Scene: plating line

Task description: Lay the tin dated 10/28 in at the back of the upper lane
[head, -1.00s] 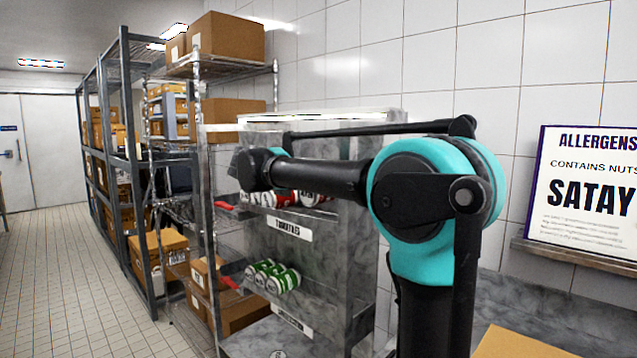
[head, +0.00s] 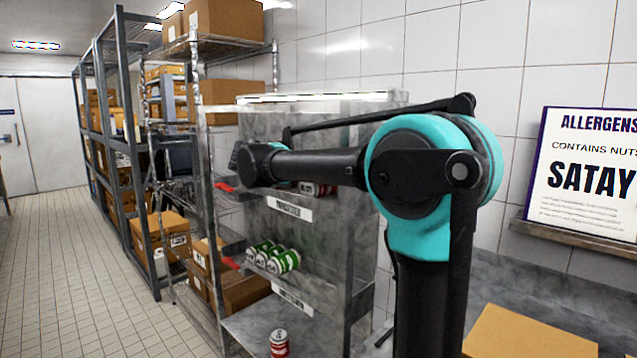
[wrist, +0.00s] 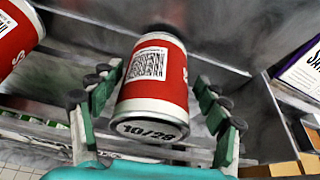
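In the wrist view the red and white tin (wrist: 152,85) marked 10/28 lies with its dated end towards the camera. My gripper (wrist: 158,80) has one finger on each side of this tin. The fingertips are close to its sides, and I cannot tell whether they press on it. Another red tin (wrist: 14,38) shows at the upper left. In the head view my arm hides my gripper and most of the upper lane (head: 288,208). A few tins (head: 322,189) show below the arm there.
Green tins (head: 275,258) lie in the lower lane. A red tin (head: 279,343) stands on the rack's bottom shelf. A wire shelf with cartons (head: 228,100) stands left of the rack. A carton (head: 525,335) is at the lower right. The floor at left is clear.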

